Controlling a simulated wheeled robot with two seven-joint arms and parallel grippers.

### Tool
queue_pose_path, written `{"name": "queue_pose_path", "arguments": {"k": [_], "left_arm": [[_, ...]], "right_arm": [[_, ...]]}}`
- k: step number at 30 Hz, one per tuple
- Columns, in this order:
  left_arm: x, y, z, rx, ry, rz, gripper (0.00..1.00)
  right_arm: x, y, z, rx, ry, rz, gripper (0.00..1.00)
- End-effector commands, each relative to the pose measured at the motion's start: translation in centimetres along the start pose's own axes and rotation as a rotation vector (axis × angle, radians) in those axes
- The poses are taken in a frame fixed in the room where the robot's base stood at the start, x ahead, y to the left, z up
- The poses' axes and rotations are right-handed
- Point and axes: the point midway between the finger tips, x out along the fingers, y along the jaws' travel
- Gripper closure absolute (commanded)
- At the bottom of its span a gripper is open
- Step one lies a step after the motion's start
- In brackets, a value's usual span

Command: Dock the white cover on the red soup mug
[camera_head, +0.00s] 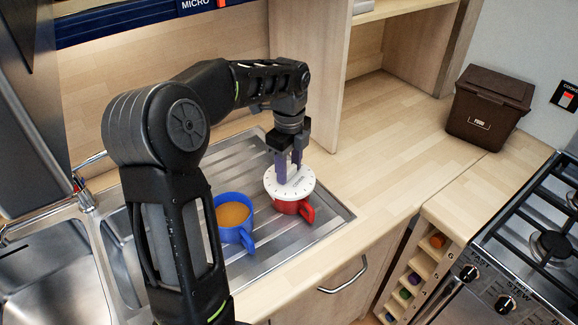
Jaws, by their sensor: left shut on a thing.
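The red soup mug (306,212) stands on the steel draining board, its handle pointing to the lower right. The round white cover (270,184) lies over the mug's mouth and hides the inside. It looks roughly level, but I cannot tell whether it is fully seated or slightly above the rim. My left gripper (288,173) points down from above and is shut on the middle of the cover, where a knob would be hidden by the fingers. My right gripper is not in view.
A blue mug (247,238) with brown liquid stands just left of the red mug. The sink (45,262) is at the left, the hob (545,235) at the right. A dark brown bin (488,108) stands on the worktop, which is otherwise clear.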

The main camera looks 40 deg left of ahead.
Motion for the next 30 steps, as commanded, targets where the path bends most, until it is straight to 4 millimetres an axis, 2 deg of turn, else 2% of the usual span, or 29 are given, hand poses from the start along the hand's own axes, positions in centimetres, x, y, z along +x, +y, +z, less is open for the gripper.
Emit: {"name": "queue_pose_path", "arguments": {"k": [22,23,26,30], "left_arm": [[1.2,0.0,0.0,0.000,0.000,0.001,0.95],[1.2,0.0,0.0,0.000,0.000,0.000,0.55],[1.2,0.0,0.0,0.000,0.000,0.000,0.46],[1.2,0.0,0.0,0.000,0.000,0.000,0.46]], "right_arm": [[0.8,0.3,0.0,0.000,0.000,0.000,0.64],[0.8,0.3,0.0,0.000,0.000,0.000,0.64],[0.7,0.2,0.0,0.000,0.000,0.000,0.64],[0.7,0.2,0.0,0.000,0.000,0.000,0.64]]}}
